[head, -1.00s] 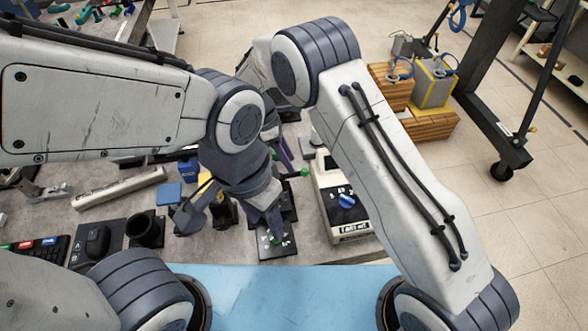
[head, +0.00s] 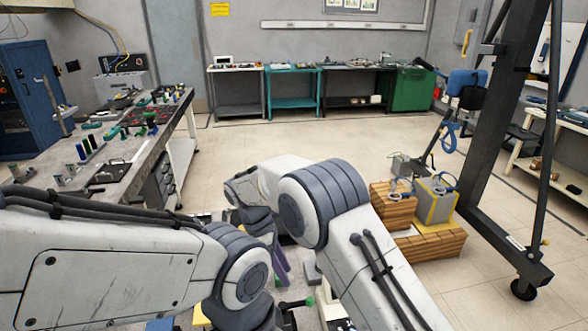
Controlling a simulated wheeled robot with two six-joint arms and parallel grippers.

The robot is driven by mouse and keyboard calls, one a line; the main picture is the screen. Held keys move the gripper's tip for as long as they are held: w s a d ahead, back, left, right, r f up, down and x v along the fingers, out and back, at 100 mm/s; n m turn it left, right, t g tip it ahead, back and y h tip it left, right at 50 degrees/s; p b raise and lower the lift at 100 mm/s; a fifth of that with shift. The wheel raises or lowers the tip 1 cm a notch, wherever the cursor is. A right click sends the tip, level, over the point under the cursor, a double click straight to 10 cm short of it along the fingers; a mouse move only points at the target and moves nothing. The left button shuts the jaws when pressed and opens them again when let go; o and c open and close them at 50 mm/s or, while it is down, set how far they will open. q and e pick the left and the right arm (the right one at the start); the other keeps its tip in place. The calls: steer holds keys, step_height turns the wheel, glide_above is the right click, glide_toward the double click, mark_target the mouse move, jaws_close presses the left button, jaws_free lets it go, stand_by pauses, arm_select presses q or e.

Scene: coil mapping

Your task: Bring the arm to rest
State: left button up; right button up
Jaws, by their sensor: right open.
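My right gripper (head: 281,266) hangs below that arm, with purple-grey fingers partly hidden behind my left arm's elbow. It is open, and I see nothing held in it. My left arm comes in from the left edge, with its elbow near the lower middle.
A workbench with small parts (head: 120,160) stands at left. Wooden crates (head: 432,245) and a grey yellow-edged block (head: 437,200) stand right, beside a black hoist frame (head: 488,200). The middle floor (head: 300,140) is clear.

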steer(key=s+d+r+m+t+y, duration=0.1)
steer(key=s+d+r+m+y, duration=0.1)
steer(key=s+r+m, duration=0.5)
steer(key=s+d+r+m+y, duration=0.15)
steer(key=s+r, duration=0.35)
steer(key=s, duration=0.7)
steer(key=s+d+f+m+t+y, duration=0.1)
steer(key=s+d+m+y, duration=0.1)
steer(key=s+d, duration=0.3)
steer(key=s+m, duration=0.1)
steer(key=s, duration=0.2)
steer(key=shift+f, duration=0.2)
